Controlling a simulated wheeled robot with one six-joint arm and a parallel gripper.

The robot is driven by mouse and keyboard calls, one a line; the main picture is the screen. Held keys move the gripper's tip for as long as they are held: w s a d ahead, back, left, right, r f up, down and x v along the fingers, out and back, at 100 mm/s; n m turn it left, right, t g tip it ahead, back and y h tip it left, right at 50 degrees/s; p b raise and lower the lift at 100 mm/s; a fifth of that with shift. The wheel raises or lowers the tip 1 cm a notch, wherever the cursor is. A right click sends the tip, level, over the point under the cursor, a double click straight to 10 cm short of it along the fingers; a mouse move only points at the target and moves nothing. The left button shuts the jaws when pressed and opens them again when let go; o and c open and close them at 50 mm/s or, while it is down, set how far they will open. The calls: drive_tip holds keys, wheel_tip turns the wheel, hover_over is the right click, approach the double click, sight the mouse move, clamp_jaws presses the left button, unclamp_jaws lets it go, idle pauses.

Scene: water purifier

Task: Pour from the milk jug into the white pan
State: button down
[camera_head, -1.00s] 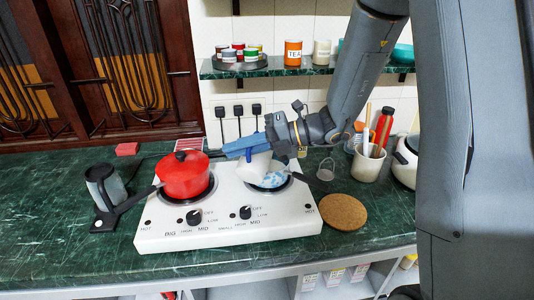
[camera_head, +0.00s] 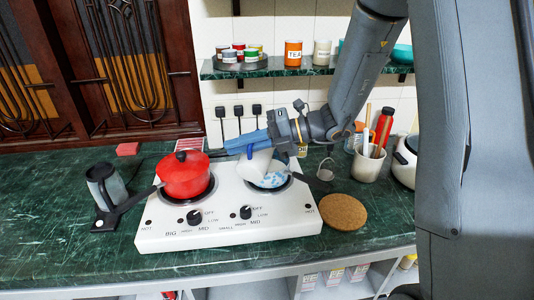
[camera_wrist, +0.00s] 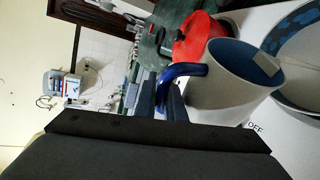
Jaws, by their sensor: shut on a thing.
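The milk jug (camera_head: 254,166) is white outside and blue inside, with a blue handle. It also shows in the wrist view (camera_wrist: 225,95), its mouth turned toward the white pan. My gripper (camera_head: 240,146) is shut on the jug's handle (camera_wrist: 182,78) and holds the jug tilted above the pan. The white pan (camera_head: 272,181), with blue patches inside, sits on the right burner. Its rim and blue-patterned inside show at the right of the wrist view (camera_wrist: 290,52). The jug hides part of the pan in the head view. No stream of milk is visible.
A red lidded pot (camera_head: 184,178) stands on the left burner of the white stove (camera_head: 220,226), close left of the jug. A cork mat (camera_head: 343,212) and a utensil holder (camera_head: 368,164) are on the right.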

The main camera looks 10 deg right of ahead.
sight(240, 168)
drive_tip(key=f+n, duration=0.1)
drive_tip(key=s+f+n+t+h+b, duration=0.1)
drive_tip(key=f, duration=0.1)
drive_tip(key=s+a+f+b, duration=0.1)
drive_tip(key=shift+f+n+h, duration=0.2)
drive_tip(key=shift+n+h, duration=0.1)
drive_tip(key=shift+n, duration=0.1)
drive_tip(key=shift+s+f+n+t+b, duration=0.15)
drive_tip(key=shift+f+n+t+b, duration=0.15)
drive_tip(key=shift+f+b, duration=0.45)
drive_tip(key=s+f+n, duration=0.1)
drive_tip(key=s+a+f+n+t+h, duration=0.1)
drive_tip(key=f, duration=0.1)
drive_tip(key=s+a+f+n+t, duration=0.1)
drive_tip(key=f, duration=0.1)
drive_tip(key=shift+s+n+h, duration=0.15)
drive_tip(key=shift+n+h, duration=0.15)
drive_tip(key=p, duration=0.1)
drive_tip(key=n+t+p, duration=0.1)
drive_tip(key=p, duration=0.1)
drive_tip(key=shift+s+a+t+h, duration=0.25)
drive_tip(key=shift+s+t+h, duration=0.05)
drive_tip(key=shift+s, duration=0.05)
drive_tip(key=shift+s+a+f+n+t+p, duration=0.15)
drive_tip(key=shift+f+n+t+p, duration=0.25)
drive_tip(key=shift+f+n+p, duration=0.5)
